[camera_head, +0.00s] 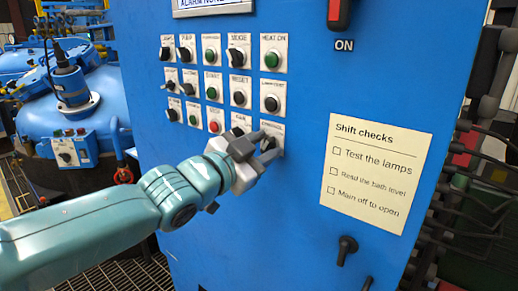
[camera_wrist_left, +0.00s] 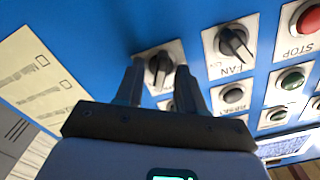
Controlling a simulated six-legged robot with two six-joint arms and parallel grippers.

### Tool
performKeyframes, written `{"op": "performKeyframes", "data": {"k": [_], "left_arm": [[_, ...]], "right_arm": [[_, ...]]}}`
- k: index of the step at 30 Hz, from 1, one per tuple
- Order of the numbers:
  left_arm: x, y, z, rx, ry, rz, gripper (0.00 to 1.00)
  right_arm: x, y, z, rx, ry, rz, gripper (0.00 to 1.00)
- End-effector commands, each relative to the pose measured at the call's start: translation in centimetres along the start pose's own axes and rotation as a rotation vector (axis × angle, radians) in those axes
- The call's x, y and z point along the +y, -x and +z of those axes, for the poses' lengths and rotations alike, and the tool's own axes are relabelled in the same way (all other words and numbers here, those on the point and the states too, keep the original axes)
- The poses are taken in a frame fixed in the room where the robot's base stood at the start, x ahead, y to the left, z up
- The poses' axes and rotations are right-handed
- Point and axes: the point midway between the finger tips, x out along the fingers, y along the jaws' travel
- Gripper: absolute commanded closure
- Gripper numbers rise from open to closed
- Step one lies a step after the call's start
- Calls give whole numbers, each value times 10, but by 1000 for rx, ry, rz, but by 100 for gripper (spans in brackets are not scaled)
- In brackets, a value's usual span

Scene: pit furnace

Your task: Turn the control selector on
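The control selector (camera_head: 270,144) is a black knob on a white plate, at the lower right of the button grid on the blue cabinet. My left gripper (camera_head: 264,146) is at it and partly hides it. In the left wrist view the knob (camera_wrist_left: 159,68) shows between the fingertips of my left gripper (camera_wrist_left: 159,78), one finger on each side. The fingers are apart, with gaps showing beside the knob; contact cannot be told. Its label is mostly hidden in the head view. My right gripper is not in view.
The FAN selector (camera_wrist_left: 234,43) and the red STOP button (camera_wrist_left: 308,18) are close by. Several more buttons and knobs fill the grid. A paper note (camera_head: 376,172) is at the right, and a black handle (camera_head: 346,249) sticks out below it.

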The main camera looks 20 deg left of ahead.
Motion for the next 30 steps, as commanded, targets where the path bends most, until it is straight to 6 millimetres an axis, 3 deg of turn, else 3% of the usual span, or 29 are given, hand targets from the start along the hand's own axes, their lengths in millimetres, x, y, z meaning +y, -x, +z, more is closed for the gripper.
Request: {"op": "performKeyframes", "data": {"k": [5,15,21,30], "left_arm": [[-1,16,-1,2,0,-2,62],[-4,103,-4,-1,-2,-5,62],[-3,144,-3,-2,-1,-4,62],[0,163,0,-2,0,1,62]], "right_arm": [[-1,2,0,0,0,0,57],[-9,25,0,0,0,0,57],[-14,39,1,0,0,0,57],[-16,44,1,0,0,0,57]]}}
